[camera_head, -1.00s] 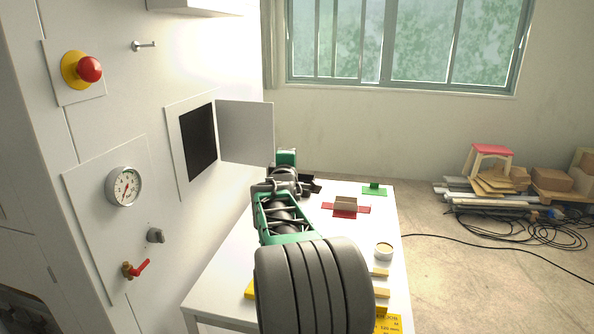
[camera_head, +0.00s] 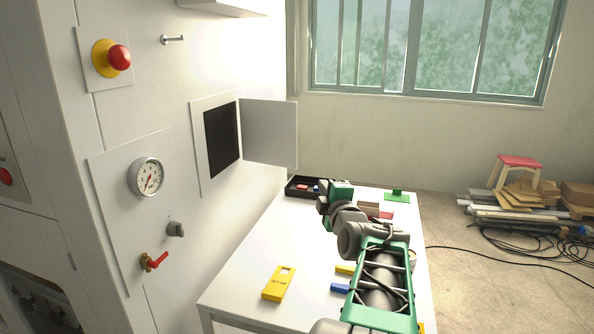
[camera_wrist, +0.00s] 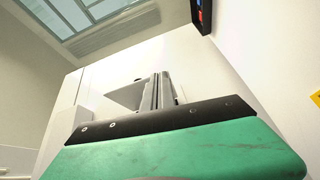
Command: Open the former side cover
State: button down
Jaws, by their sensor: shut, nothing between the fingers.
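The side cover (camera_head: 270,132) is a flat pale panel on the white machine. It stands swung out to the right of a dark square opening (camera_head: 222,142), so the opening is uncovered. My gripper (camera_head: 322,203) is over the far part of the white table, below and to the right of the cover and apart from it. In the wrist view its fingers (camera_wrist: 158,92) are together and hold nothing. The green gripper body fills the lower part of that view.
The machine carries a red emergency button (camera_head: 119,57), a gauge (camera_head: 146,177), a grey knob (camera_head: 176,229) and a red-handled valve (camera_head: 153,262). On the table (camera_head: 240,270) are a black tray (camera_head: 298,188), a yellow block (camera_head: 279,284) and a green piece (camera_head: 397,196). The table's left part is mostly clear.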

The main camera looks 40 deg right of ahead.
jog(key=w+a+n+t+y, duration=0.1)
jog(key=w+a+n+y, duration=0.15)
jog(key=a, duration=0.25)
jog(key=p, duration=0.4)
send_near(292, 163)
jog(key=w+a, duration=0.2)
jog(key=w, duration=0.2)
jog(key=shift+n, duration=0.45)
jog(key=shift+w+d+f+p, duration=0.1)
jog(key=shift+w+d+p, duration=0.15)
jog(key=shift+d, duration=0.4)
jog(key=shift+w+d+r+p, duration=0.1)
jog(key=shift+w+d+p, duration=0.15)
jog(key=shift+d, duration=0.45)
jog(key=shift+w+d+f+p, duration=0.1)
jog(key=shift+w+d+p, duration=0.1)
jog(key=shift+d, duration=0.45)
